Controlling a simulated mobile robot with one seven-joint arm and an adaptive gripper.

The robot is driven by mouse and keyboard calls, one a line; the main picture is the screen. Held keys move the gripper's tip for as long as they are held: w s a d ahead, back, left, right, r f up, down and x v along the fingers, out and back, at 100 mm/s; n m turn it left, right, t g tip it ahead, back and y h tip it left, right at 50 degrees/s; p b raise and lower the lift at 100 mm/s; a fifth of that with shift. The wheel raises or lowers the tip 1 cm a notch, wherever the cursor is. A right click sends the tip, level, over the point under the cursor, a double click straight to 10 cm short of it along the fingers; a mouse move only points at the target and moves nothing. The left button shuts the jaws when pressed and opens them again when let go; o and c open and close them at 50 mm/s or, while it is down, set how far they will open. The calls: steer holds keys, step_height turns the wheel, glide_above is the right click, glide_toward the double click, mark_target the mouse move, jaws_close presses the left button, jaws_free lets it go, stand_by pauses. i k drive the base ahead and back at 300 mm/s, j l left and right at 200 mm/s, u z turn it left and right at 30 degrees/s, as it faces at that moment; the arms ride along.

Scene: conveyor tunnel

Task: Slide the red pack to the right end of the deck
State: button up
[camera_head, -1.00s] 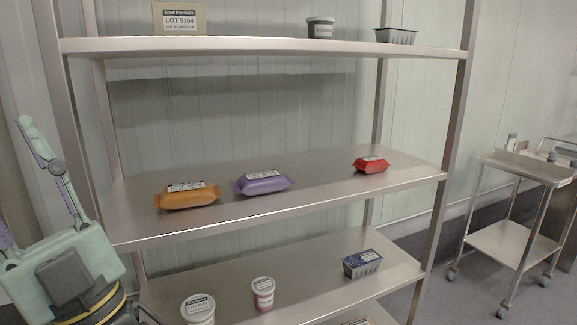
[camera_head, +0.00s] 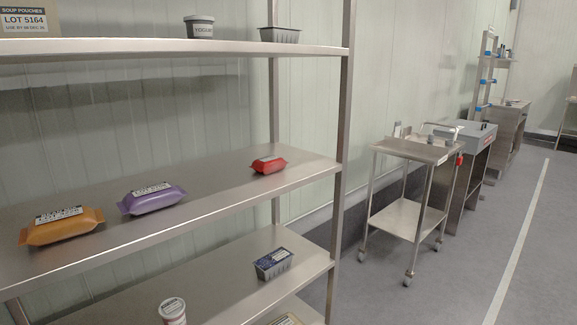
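The red pack (camera_head: 268,165) lies on the middle deck (camera_head: 226,186) of a steel shelf rack, toward the deck's right end, with some bare deck between it and the right front post. A purple pack (camera_head: 151,199) lies to its left on the same deck, and an orange pack (camera_head: 62,226) lies farther left. Each pack has a pale label on top. My gripper is not in view, and nothing touches the red pack.
The upper shelf holds a box (camera_head: 23,21), a grey tub (camera_head: 199,27) and a dark tray (camera_head: 280,35). The lower shelf holds a blue-labelled tray (camera_head: 273,263) and a tub (camera_head: 172,310). A wheeled cart (camera_head: 412,155) stands right of the rack; the floor (camera_head: 440,290) before it is open.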

mark_target(269, 164)
steer(key=i+l+u, duration=0.6)
steer(key=l, duration=0.25)
steer(key=i, duration=0.1)
